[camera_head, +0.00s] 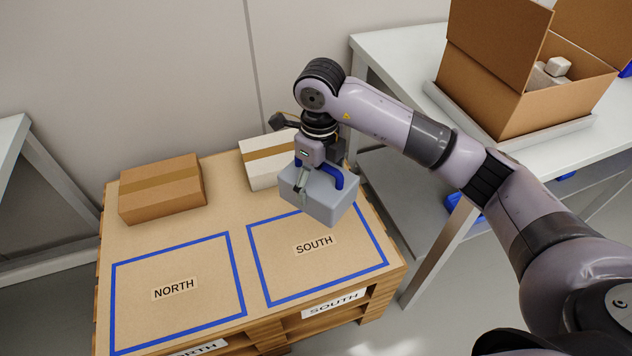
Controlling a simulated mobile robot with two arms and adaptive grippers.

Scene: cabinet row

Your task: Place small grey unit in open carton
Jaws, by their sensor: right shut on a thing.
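The open carton (505,92) stands on a tray on the white table at the upper right, flaps up, with several pale blocks inside. My left gripper is not in view.
A closed brown box (161,188) and a white box with a tan band (266,160) lie at the back of the pallet (205,217). The NORTH square (180,310) is empty. A gap with a grey lower shelf separates pallet and white table (398,50).

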